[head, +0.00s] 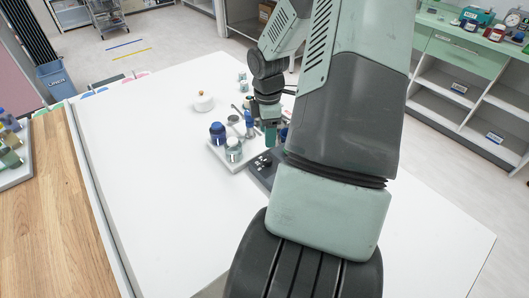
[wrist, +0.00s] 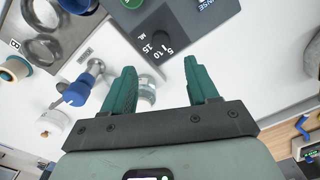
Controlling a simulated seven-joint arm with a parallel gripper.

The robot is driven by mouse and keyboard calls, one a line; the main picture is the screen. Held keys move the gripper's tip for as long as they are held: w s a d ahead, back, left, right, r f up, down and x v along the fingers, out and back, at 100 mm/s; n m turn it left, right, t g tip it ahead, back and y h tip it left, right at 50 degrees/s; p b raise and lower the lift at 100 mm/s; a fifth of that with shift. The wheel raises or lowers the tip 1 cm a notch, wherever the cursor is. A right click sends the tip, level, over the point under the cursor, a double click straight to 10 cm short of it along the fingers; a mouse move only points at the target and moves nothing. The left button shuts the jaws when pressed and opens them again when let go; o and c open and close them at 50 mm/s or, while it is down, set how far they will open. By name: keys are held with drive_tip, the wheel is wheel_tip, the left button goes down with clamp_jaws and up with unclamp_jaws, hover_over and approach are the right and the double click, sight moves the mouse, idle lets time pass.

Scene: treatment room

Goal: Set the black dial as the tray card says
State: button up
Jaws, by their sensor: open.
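The black dial (wrist: 160,28) is on a dark grey panel (wrist: 205,28) at the top of the wrist view. White markings by it read 5, 10, 15 and ML; where its pointer stands I cannot tell. My gripper (wrist: 161,68) is open and empty, its two teal fingers spread on either side of the panel's near corner, with the dial beyond their tips. In the head view the panel (head: 256,177) lies beside the white tray, and my gripper (head: 270,133) hangs close above it, partly behind my arm. No tray card is readable.
A label B (wrist: 14,44) lies near metal rings (wrist: 42,48). The white table (head: 150,200) is clear at left and front.

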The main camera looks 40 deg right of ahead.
sight(267, 158)
wheel_tip(267, 158, down, 10)
drive_tip(key=shift+s+a+r, duration=0.1)
drive_tip(key=shift+s, duration=0.05)
idle(0.3)
drive_tip(key=c, duration=1)
drive_tip(key=shift+c, duration=0.2)
